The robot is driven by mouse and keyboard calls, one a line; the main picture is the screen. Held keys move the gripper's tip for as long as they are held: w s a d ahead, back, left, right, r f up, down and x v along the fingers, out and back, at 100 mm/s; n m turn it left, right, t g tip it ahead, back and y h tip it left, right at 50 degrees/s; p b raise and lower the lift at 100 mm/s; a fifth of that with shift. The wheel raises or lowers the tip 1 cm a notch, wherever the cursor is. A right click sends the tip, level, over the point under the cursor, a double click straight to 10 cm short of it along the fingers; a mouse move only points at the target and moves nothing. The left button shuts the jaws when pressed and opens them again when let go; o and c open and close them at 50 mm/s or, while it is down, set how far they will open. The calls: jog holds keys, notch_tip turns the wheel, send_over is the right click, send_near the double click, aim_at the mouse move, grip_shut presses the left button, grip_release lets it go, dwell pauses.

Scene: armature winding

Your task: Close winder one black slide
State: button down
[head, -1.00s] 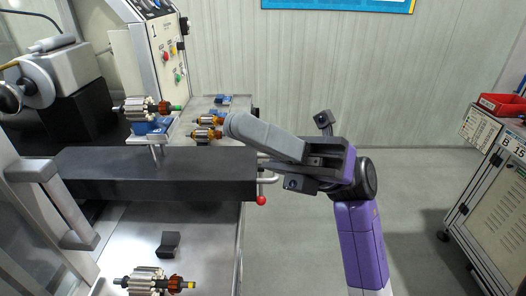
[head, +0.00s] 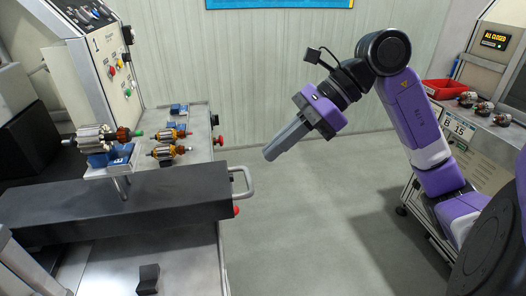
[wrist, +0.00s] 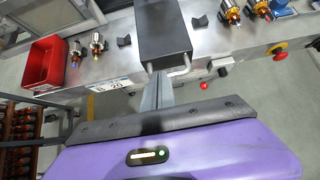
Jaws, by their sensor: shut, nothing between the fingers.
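The black slide (head: 120,210) of winder one is a long dark block running across the bench below the panel (head: 112,62) marked 1. A metal loop handle (head: 241,182) is on its right end. In the wrist view, the slide (wrist: 163,32) lies ahead of the fingers, with the handle (wrist: 181,68) at its near end. My gripper (head: 270,154) is shut and empty, in the air to the right of the handle and apart from it in the head view. Its fingers (wrist: 157,82) overlap the handle's left side in the wrist view.
An armature (head: 100,138) rests on a blue holder above the slide, with two more (head: 168,152) behind. A black block (head: 148,280) is on the bench in front. A cart with a red bin (head: 448,90) stands at right. Open floor (head: 310,230) lies between.

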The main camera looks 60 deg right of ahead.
aim_at(245, 175)
jog(key=p+x, duration=0.1)
jog(key=x, duration=0.7)
jog(key=shift+w+a+f+p, duration=0.1)
jog(key=shift+w+a+p, duration=0.05)
jog(key=shift+p, duration=0.2)
jog(key=shift+w, duration=0.1)
